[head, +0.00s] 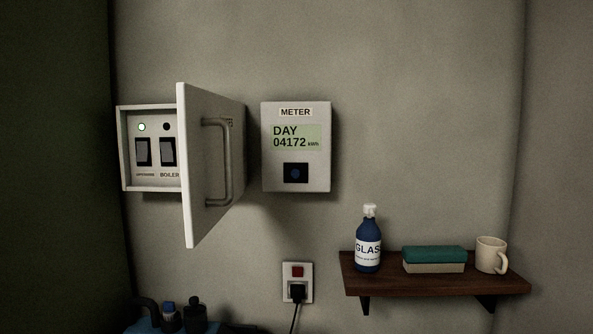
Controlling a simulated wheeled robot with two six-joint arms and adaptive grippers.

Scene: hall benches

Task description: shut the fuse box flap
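The fuse box (150,185) is on the wall at the left, a pale box with two dark switches inside. A green light glows above the left switch, and the round spot above the right one is dark. Its flap (195,200) stands open, hinged at the right side and swung out toward me. A grey bar handle (225,165) is on the flap's outer face, which faces right. The flap hides the right part of the box. Neither of my grippers shows in the head view.
A meter (296,147) reading DAY 04172 kWh hangs right of the flap. Below it is a socket (290,270) with a black plug. A brown shelf (435,283) at right holds a blue bottle (368,235), a green-topped block (434,259) and a mug (489,254).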

